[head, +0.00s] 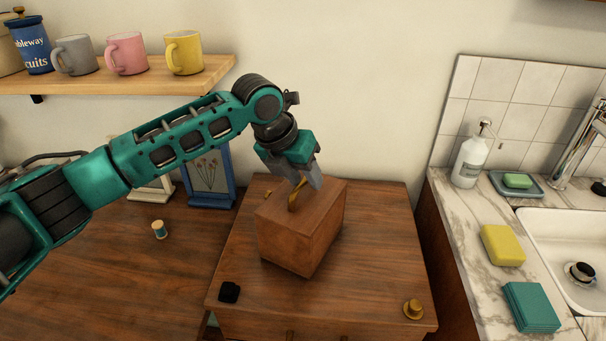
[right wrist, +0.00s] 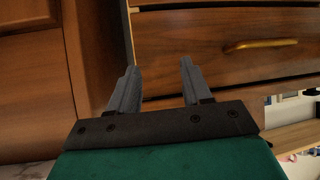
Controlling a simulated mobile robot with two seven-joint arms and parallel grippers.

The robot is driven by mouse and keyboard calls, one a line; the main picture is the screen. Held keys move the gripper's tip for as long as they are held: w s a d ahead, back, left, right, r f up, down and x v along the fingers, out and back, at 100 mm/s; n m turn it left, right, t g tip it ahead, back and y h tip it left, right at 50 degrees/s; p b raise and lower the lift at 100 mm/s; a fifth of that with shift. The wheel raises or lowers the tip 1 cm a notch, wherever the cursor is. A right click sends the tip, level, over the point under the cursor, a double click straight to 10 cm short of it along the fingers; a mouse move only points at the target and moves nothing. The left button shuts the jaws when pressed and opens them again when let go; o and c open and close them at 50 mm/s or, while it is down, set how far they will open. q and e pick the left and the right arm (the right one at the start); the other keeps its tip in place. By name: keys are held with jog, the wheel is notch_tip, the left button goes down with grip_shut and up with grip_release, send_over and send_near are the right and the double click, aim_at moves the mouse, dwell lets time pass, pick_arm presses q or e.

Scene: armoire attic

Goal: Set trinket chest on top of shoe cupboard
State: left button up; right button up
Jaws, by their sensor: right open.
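The trinket chest (head: 288,243) is a plain brown wooden box with a brass handle (head: 293,201) on its lid. It is upright over the shoe cupboard (head: 375,265), a wooden cabinet with a flat top; I cannot tell whether its base touches that top. My left gripper (head: 306,182) points down at the lid, with its fingers closed on the handle, partly hiding it. My right gripper (right wrist: 155,85) is open and empty in the right wrist view, facing a wooden drawer front with a brass pull (right wrist: 260,44).
A black item (head: 229,292) and a small brass hat-shaped item (head: 413,309) lie near the cupboard top's front corners. A blue picture frame (head: 209,178) and thread spool (head: 159,230) stand left. A marble counter (head: 462,225) with a soap bottle and sink is right. A mug shelf (head: 120,83) hangs upper left.

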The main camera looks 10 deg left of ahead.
pick_arm(q)
jog(key=v, duration=1.2)
jog(key=shift+p, duration=0.35)
jog(key=shift+s, duration=0.1)
